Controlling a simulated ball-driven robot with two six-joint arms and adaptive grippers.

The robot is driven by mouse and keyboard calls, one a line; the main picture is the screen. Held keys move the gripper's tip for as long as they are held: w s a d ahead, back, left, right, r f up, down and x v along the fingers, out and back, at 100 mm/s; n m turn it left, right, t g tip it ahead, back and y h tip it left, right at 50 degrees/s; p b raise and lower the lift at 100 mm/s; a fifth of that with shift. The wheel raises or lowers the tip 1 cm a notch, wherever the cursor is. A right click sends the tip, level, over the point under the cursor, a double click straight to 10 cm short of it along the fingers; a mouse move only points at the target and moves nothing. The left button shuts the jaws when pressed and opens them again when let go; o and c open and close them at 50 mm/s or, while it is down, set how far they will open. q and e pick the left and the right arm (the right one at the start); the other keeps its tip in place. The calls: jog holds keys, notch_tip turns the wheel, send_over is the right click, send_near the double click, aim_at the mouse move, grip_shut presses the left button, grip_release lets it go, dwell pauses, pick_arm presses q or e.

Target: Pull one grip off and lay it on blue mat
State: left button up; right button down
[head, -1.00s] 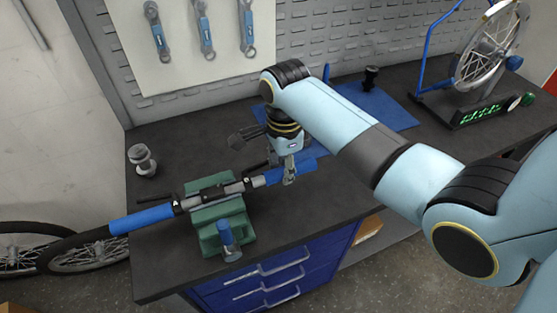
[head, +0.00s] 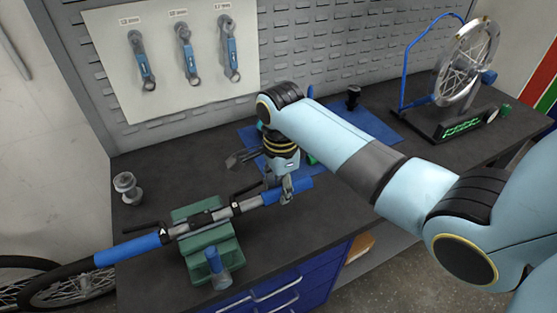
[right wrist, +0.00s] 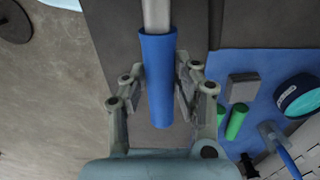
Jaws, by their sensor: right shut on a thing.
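A handlebar (head: 220,214) is clamped in a green vise (head: 225,250) on the dark bench, with a blue grip on each end. My right gripper (head: 286,188) is shut on the right-hand blue grip (head: 302,186). In the right wrist view this grip (right wrist: 159,85) sits between the fingers, and the bare bar (right wrist: 156,15) still enters its far end. The other blue grip (head: 128,250) is on the left end of the bar. The blue mat (head: 385,140) lies at the back of the bench, partly hidden by my right arm. My left gripper is not in view.
On the mat are a green cylinder (right wrist: 237,121), a grey block (right wrist: 242,87) and a round tin (right wrist: 298,97). A wheel stand (head: 465,85) is at the back right. A grey metal part (head: 127,187) stands at the left. The vise handle (head: 216,268) points forward.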

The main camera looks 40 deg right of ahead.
aim_at(298, 181)
jog(key=shift+s+d, duration=0.25)
jog(key=shift+d, duration=0.75)
jog(key=shift+s+d, duration=0.25)
jog(key=shift+d, duration=0.75)
jog(key=shift+d, duration=0.1)
jog(key=shift+s+d, duration=0.25)
jog(key=shift+d, duration=0.8)
jog(key=shift+s+d, duration=0.25)
jog(key=shift+d, duration=0.75)
jog(key=shift+s+d+r, duration=0.1)
jog(key=shift+d+r, duration=0.15)
jog(key=shift+r, duration=0.6)
jog(key=shift+s+d+r, duration=0.1)
jog(key=shift+d+r, duration=0.15)
jog(key=shift+r, duration=0.6)
jog(key=shift+d+r, duration=0.25)
jog(key=shift+r, duration=0.6)
